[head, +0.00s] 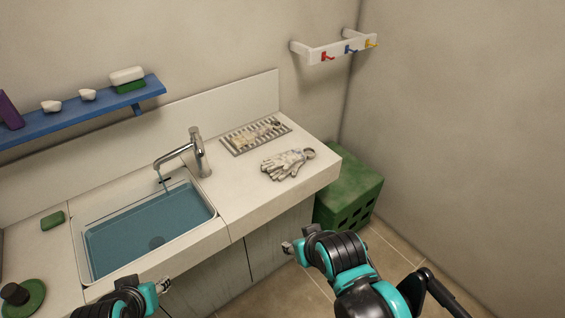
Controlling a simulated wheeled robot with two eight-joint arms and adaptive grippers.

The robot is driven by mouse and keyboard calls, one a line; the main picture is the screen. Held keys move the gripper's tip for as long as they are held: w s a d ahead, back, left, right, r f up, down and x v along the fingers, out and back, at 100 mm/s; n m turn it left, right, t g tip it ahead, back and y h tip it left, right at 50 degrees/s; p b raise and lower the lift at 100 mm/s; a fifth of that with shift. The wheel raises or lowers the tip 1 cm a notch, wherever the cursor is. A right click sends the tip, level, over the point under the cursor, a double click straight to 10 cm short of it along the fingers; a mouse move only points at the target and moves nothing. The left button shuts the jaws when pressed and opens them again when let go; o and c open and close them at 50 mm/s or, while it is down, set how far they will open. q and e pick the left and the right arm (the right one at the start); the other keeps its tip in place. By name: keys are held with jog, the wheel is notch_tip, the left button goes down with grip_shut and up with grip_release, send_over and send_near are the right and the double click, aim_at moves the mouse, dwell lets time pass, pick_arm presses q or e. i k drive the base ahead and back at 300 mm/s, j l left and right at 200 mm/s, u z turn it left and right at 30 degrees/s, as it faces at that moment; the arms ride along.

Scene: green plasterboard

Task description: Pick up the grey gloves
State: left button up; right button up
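The grey gloves (285,163) lie flat on the white counter, right of the sink and near the counter's front right part. A small ring-like cuff end shows at their right. My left gripper (165,284) is low in the view, in front of the sink cabinet, and well away from the gloves. My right gripper (287,247) is in front of the cabinet doors, below the counter's front edge and apart from the gloves. Both grippers are small and partly hidden by my arms, so their finger opening cannot be made out.
A slotted drying rack (229,146) lies behind the gloves. The sink (206,222) holds bluish water under a tall faucet (199,150). A green crate (351,182) stands on the floor right of the counter. A blue shelf (70,119) and hook rail (337,51) are on the wall.

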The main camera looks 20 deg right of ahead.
aim_at(281, 165)
jog(key=i+l+z, duration=0.3)
jog(key=i, duration=0.2)
jog(key=i+l+z, duration=0.1)
jog(key=i+z, duration=0.2)
jog(key=i, duration=0.25)
